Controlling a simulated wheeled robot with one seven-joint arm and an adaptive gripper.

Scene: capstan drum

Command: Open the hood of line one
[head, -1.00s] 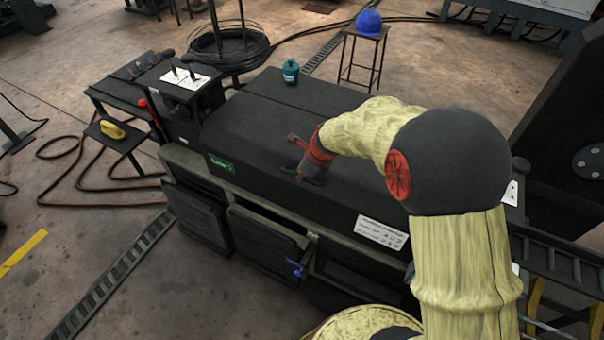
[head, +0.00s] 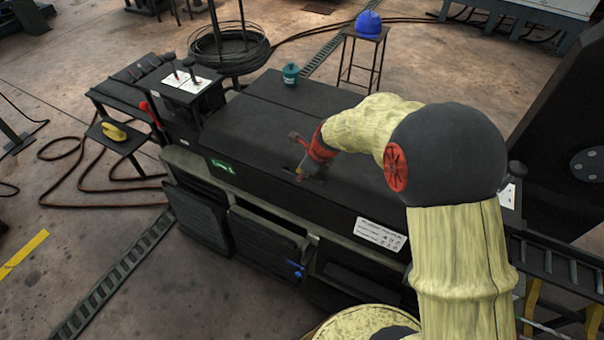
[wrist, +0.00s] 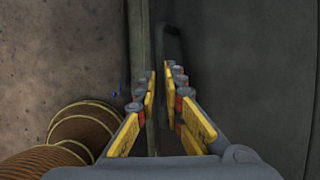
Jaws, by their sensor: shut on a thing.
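The hood (head: 260,128) is a long dark cover on top of the machine, lying down with no clear gap along its front edge. A green sign (head: 222,166) and a white notice with numbers (head: 381,234) are on its front side. My gripper (head: 301,168) is low at the hood's front edge, near its middle. In the wrist view, its yellow fingers (wrist: 160,88) are on either side of a thin dark handle (wrist: 174,48) on the hood. The gripper is shut on this handle. The part of the handle between the fingers is mostly hidden.
A teal container (head: 291,74) stands on the machine's far end. A control panel (head: 185,82) with levers is at its left. Below the hood, dark doors (head: 265,245) have a blue handle (head: 295,269). A blue helmet (head: 369,23) sits on a stool behind.

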